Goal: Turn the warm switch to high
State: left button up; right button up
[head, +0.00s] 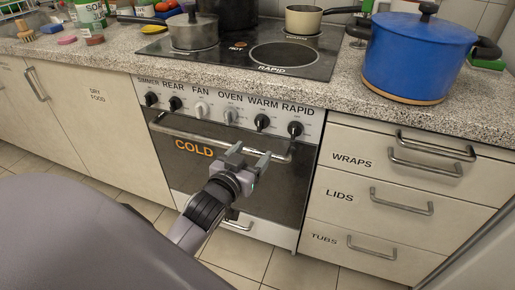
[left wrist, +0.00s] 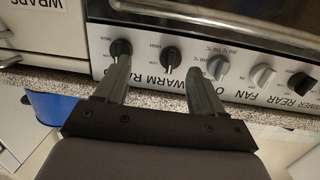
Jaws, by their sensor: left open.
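The warm switch is a black knob (head: 262,122) on the stove's silver control panel (head: 217,112), under the word WARM, second from the right. In the left wrist view, which is upside down, the warm knob (left wrist: 172,58) appears between my fingertips. My left gripper (head: 250,153) is open and empty, in front of the oven door below the knob and apart from it. It also shows in the left wrist view (left wrist: 158,66). My right gripper is out of view.
The black rapid knob (head: 295,129) is right of the warm knob, and the pale oven knob (head: 230,116) left. The oven door handle (head: 219,138) runs below the panel. A blue pot (head: 416,58) stands on the counter at right; a grey pot (head: 193,31) is on the hob.

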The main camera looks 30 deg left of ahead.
aim_at(259, 127)
pick_arm(q)
jog(key=shift+n+t+y, duration=0.4)
jog(key=shift+n+y, duration=0.3)
jog(key=shift+y, duration=0.2)
jog(key=shift+a+r+b+x, duration=0.25)
jog(key=shift+b+x, duration=0.3)
jog(key=shift+x, duration=1)
jog(key=shift+a+r+b+x, duration=0.2)
jog(key=shift+b+x, duration=0.3)
jog(key=shift+x, duration=1)
jog(key=shift+a+r+b+x, duration=0.2)
jog(key=shift+b+x, duration=0.35)
jog(key=shift+x, duration=1)
jog(key=shift+s, duration=0.15)
jog(key=c, duration=1.1)
